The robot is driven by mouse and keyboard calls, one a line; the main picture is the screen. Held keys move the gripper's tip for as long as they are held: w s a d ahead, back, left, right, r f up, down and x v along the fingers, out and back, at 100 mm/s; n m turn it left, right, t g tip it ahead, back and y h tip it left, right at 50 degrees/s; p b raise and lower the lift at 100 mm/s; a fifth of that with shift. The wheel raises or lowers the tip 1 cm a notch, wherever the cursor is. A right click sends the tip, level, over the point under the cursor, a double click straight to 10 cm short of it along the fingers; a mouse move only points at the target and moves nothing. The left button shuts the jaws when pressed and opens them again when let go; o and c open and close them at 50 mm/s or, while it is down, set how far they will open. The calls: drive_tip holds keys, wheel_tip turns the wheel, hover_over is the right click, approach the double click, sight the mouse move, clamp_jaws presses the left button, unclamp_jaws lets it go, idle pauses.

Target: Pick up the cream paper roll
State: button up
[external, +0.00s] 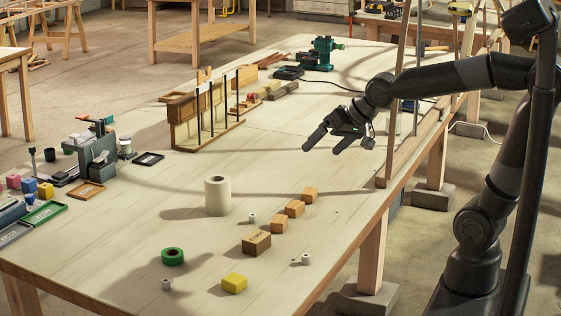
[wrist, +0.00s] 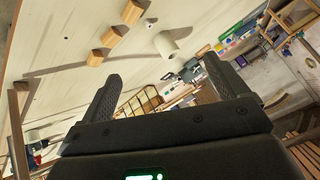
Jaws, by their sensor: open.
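The cream paper roll (external: 217,196) stands upright on the table (external: 120,235), near its middle, in the external view. A dark hole shows in its top. In the wrist view the cream paper roll (wrist: 166,45) shows at the upper middle, beyond my fingertips. My gripper (external: 320,140) is open and empty, in the air above the table, to the right of the roll and farther back. In the wrist view my gripper (wrist: 170,45) shows its two dark fingers spread wide, with nothing between them.
Several wooden blocks (external: 294,208) stand in a row right of the roll. A green tape ring (external: 173,256) and a yellow block (external: 234,283) lie in front. A wooden rack (external: 205,115) stands behind. Bare tabletop lies left of the roll.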

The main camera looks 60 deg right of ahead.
drive_tip(key=w+a+f+m+t+y, duration=0.1)
drive_tip(key=w+a+f+m, duration=0.15)
drive_tip(key=w, duration=0.35)
drive_tip(key=w+a+f+m+t, duration=0.1)
drive_tip(key=w+a+m, duration=0.1)
drive_tip(key=w+m, duration=0.35)
wheel_tip(320, 180, up, 4)
drive_tip(key=m+t+h, duration=0.4)
drive_tip(key=m+t, duration=0.4)
drive_tip(key=m, duration=1.6)
hover_over(228, 189)
drive_tip(key=s, duration=0.3)
drive_tip(key=f, duration=2)
drive_tip(key=shift+w+a+f, duration=0.15)
drive_tip(key=shift+w+f, duration=0.1)
drive_tip(key=shift+f, duration=0.05)
drive_tip(key=shift+w+f, duration=0.1)
drive_tip(key=shift+w, duration=0.15)
drive_tip(key=shift+w+d, duration=0.25)
drive_tip(key=shift+w, duration=1.45)
drive_tip(key=shift+w+d, duration=0.2)
drive_tip(key=shift+w, duration=1.5)
drive_tip(key=shift+c, duration=0.5)
